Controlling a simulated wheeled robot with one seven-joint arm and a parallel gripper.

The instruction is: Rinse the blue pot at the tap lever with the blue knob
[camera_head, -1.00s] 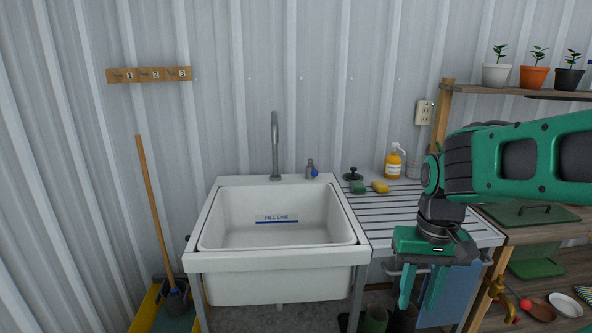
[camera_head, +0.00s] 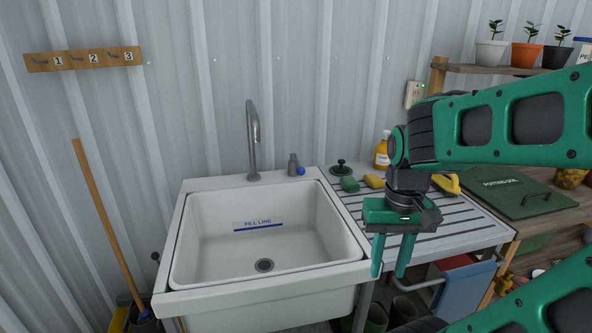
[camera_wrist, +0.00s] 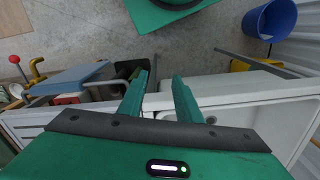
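The blue knob (camera_head: 301,171) sits on a short grey tap fitting at the sink's back rim, right of the tall grey tap (camera_head: 253,140). The white sink (camera_head: 180,245) is empty, with a drain and a blue fill line inside. My gripper (camera_head: 390,271) points down in front of the drainboard, near the sink's right edge. Its two fingers are apart with nothing between them, as the wrist view (camera_wrist: 160,77) also shows. I cannot make out a blue pot that is clearly the task's; the wrist view shows a blue bucket (camera_wrist: 272,20) on the floor.
A wooden handle (camera_head: 105,215) leans at left. A potting shelf (camera_head: 490,69) stands at right.

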